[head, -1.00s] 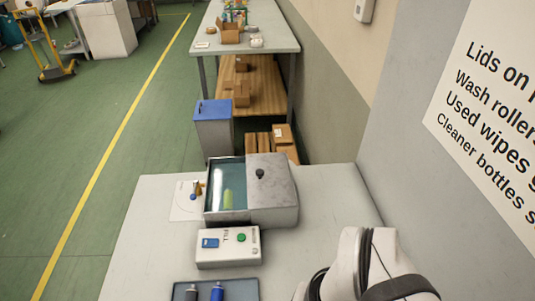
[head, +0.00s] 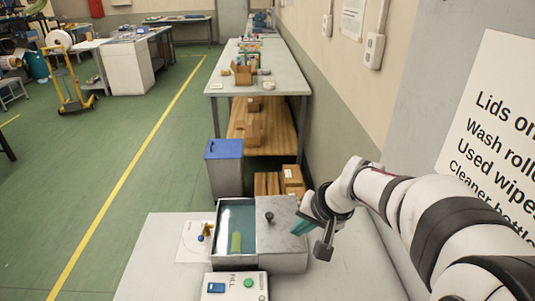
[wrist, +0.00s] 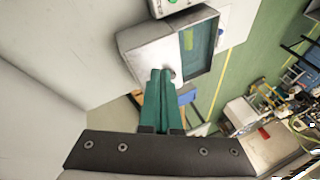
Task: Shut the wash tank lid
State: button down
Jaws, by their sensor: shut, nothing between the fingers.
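The wash tank (head: 217,250) is a grey metal box on the near table. Its left half is open and shows teal liquid with a yellow-green cylinder (head: 236,243) in it. The grey lid (head: 285,240) lies over the right half, with a dark knob (head: 269,216) standing on it. My gripper (head: 296,229) has green fingers, shut and empty, by the lid's right side, right of the knob. In the wrist view the fingertips (wrist: 160,72) overlap the lid (wrist: 150,58) close to the knob (wrist: 168,73). I cannot tell whether they touch it.
A blue-lidded bin (head: 224,168) stands behind the table. The wall and sign (head: 495,140) are at the right.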

jog(key=w+d+f+t, duration=0.1)
jog(key=w+d+f, duration=0.2)
jog(key=w, duration=0.5)
send_near(274, 219)
jog(key=d+f, duration=0.2)
jog(key=shift+s+d+f, duration=0.15)
jog(key=shift+f, duration=0.15)
jog(key=a, duration=0.1)
jog(key=w+a+f, duration=0.1)
jog(key=a, duration=0.1)
jog(key=shift+w, duration=0.35)
jog(key=shift+w+a, duration=0.15)
jog(key=shift+a, duration=0.15)
jog(key=a, duration=1.3)
jog(key=shift+a, duration=0.15)
